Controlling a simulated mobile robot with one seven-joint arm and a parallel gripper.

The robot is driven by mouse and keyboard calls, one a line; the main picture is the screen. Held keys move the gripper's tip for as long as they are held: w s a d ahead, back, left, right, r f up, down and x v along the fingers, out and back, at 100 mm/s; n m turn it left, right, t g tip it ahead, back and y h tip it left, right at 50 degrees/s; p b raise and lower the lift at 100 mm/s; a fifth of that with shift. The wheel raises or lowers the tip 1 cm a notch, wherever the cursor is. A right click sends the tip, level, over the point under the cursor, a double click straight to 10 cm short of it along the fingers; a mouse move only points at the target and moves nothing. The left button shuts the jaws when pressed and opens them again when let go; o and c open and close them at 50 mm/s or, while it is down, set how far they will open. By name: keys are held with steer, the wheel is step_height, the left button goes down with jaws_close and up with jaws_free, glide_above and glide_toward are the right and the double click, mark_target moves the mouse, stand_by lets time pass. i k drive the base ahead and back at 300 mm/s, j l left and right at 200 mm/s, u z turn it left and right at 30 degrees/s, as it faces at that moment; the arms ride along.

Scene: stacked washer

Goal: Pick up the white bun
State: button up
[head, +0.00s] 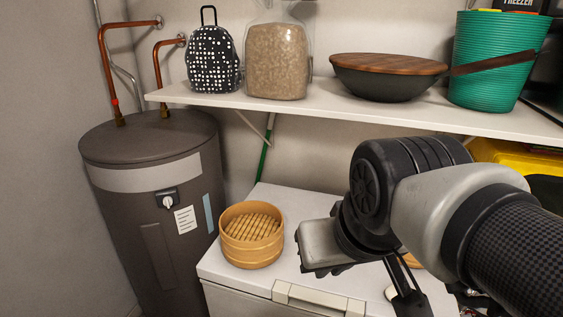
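A small white rounded thing (390,293), which may be the white bun, shows in part on the white chest lid (285,210), beside my gripper. My gripper (408,298) points down over the right part of the lid. Its dark finger parts show below my arm, and the arm covers much of that area. I cannot tell whether the fingers are apart or hold anything. A round bamboo steamer basket (252,235) stands open on the lid, left of my gripper, with its slatted bottom bare. A tan edge (412,261) shows just behind my gripper, mostly hidden.
A dark water heater (150,210) stands at the left. Above the lid, a white shelf (330,98) holds a dotted backpack (213,60), a bag of pellets (277,62), a lidded bowl (388,77) and a green basket (490,65). Lid space between steamer and arm is narrow.

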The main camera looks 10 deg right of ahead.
mark_target(391, 291)
steer(key=l+z, duration=0.15)
steer(key=z, duration=0.3)
steer(key=l+z, duration=0.15)
steer(key=z, duration=0.35)
